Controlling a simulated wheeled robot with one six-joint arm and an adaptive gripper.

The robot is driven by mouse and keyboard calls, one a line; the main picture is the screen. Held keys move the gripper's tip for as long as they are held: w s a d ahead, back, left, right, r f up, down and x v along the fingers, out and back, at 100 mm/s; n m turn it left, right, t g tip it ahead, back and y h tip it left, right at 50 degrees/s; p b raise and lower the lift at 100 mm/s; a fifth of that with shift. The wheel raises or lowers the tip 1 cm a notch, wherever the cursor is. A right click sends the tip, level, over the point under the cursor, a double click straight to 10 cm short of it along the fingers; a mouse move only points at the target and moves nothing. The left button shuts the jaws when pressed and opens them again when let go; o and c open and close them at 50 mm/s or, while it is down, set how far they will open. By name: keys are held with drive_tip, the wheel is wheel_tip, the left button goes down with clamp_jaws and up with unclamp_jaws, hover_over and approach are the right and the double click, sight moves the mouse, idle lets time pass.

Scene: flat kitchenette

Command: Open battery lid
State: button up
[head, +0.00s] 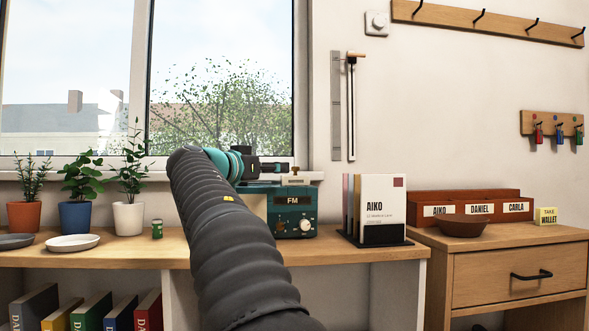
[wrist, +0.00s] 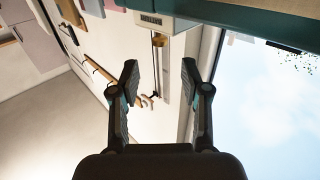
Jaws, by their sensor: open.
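A teal radio (head: 290,214) marked FM stands on the wooden shelf below the window, partly hidden by my arm. A small cream piece with a knob (head: 296,180) sits on its top right; it may be the battery lid. My gripper (head: 268,167) is just above the radio's top, left of that piece. In the wrist view my gripper (wrist: 160,78) is open, with nothing between its fingers. A teal surface (wrist: 235,17), likely the radio, crosses the top edge, beside a cream part (wrist: 165,23). A small green cylinder (head: 157,229), perhaps a battery, stands left of my arm.
Potted plants (head: 130,185) and a white plate (head: 73,242) are on the left of the shelf. A card stand (head: 381,220) is close right of the radio. A bowl (head: 463,227) and a named letter box (head: 512,199) are on the right cabinet.

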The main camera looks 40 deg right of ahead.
sight(293, 168)
drive_tip(key=p+x, duration=0.1)
drive_tip(key=x, duration=0.8)
clamp_jaws()
